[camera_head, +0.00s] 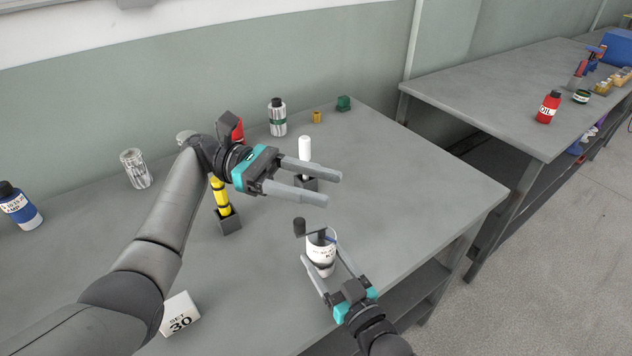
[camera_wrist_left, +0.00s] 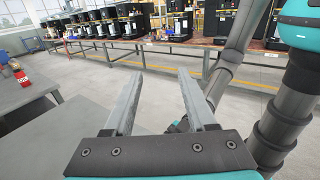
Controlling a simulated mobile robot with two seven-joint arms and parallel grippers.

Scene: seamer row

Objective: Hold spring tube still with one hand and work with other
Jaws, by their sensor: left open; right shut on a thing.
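A white cylinder (camera_head: 321,262) with dark lettering stands at the front of the grey bench, with a dark crank and knob (camera_head: 299,227) at its top. It looks like the spring tube, though I cannot read its label. My right gripper (camera_head: 320,254) is shut on it, one finger on each side. My left gripper (camera_head: 334,188) is open and empty above the bench, behind and above the cylinder, fingers pointing right. Its open fingers also show in the left wrist view (camera_wrist_left: 158,72), with nothing between them.
A white-topped piece (camera_head: 304,147) stands in a dark holder, partly behind my left gripper. A yellow tool (camera_head: 221,195) stands in another dark holder (camera_head: 229,222). A "SET 30" block (camera_head: 180,315) lies front left. Cans and bottles line the back. The bench's right part is clear.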

